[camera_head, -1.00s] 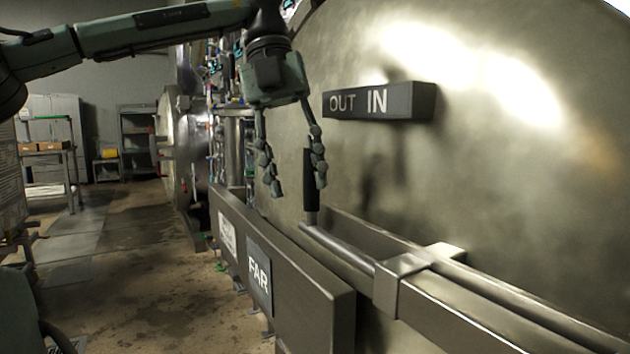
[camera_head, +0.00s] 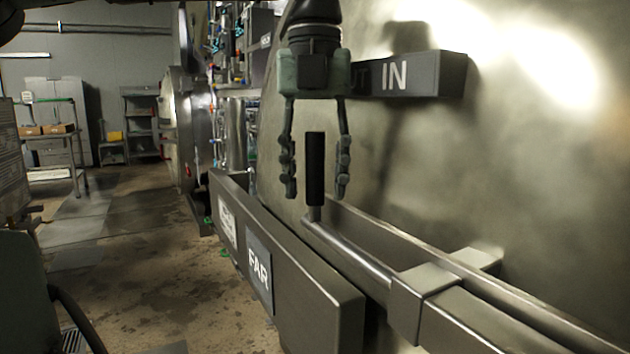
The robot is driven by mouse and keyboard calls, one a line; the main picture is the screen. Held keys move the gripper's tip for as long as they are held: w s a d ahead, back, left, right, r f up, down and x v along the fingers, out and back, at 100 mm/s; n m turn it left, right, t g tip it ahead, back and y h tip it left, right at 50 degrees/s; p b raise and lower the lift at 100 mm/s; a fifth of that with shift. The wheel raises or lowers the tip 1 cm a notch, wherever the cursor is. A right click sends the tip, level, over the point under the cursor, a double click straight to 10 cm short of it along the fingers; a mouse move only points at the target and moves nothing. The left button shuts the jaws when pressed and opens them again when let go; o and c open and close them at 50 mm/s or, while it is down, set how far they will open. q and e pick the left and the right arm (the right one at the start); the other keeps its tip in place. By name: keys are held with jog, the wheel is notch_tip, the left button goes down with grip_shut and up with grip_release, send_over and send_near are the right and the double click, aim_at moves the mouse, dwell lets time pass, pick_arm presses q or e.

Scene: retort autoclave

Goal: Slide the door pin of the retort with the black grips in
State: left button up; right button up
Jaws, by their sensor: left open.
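The retort door (camera_head: 560,170) is a large round metal face filling the right side. My left gripper (camera_head: 316,193) points down, open, with one finger on each side of the black grip. The fingers look apart from the grip. The "OUT IN" sign block (camera_head: 408,75) is on the door behind the gripper, its "OUT" part mostly covered. My right gripper does not show.
A metal beam (camera_head: 310,290) with a "FAR" label (camera_head: 259,270) runs below and left of the pin. Another retort (camera_head: 185,130) and pipework stand farther back. A cart (camera_head: 50,150) and shelves (camera_head: 140,120) are at the far left. The floor between is clear.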

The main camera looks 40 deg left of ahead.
pick_arm(q)
jog(key=shift+f, duration=0.45)
grip_shut()
